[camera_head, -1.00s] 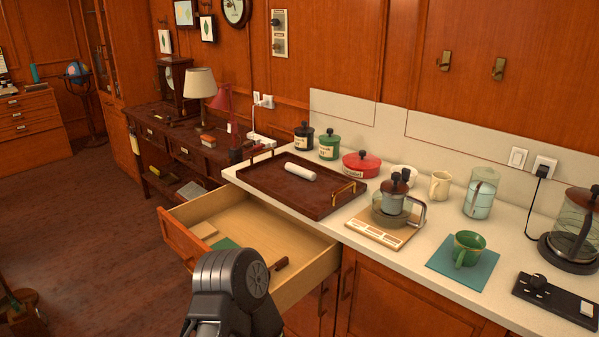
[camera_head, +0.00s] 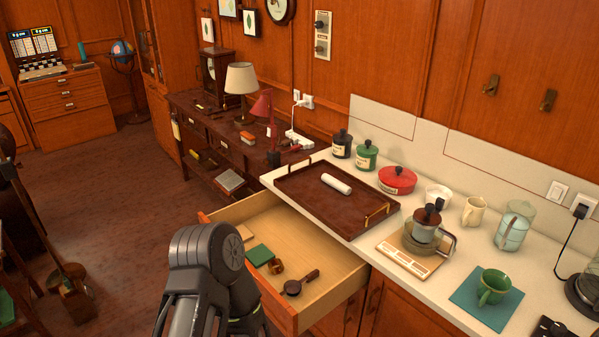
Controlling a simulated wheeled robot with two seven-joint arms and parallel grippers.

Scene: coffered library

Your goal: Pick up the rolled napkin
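The rolled napkin (camera_head: 336,183) is a small white roll. It lies on the dark brown tray (camera_head: 304,191), toward the tray's back right part, on the white counter. The tray has brass handles, and nothing covers the napkin. One of my dark arm links rises from the bottom of the view in front of the open drawer, well apart from the napkin. Neither of my grippers shows in the view.
An open drawer (camera_head: 346,276) juts out below the tray, holding a green book (camera_head: 260,254) and a dark-handled tool (camera_head: 300,283). Canisters and a red pot (camera_head: 397,179) stand behind the tray. A coffee press (camera_head: 428,223) stands right of it. Floor at left is mostly clear.

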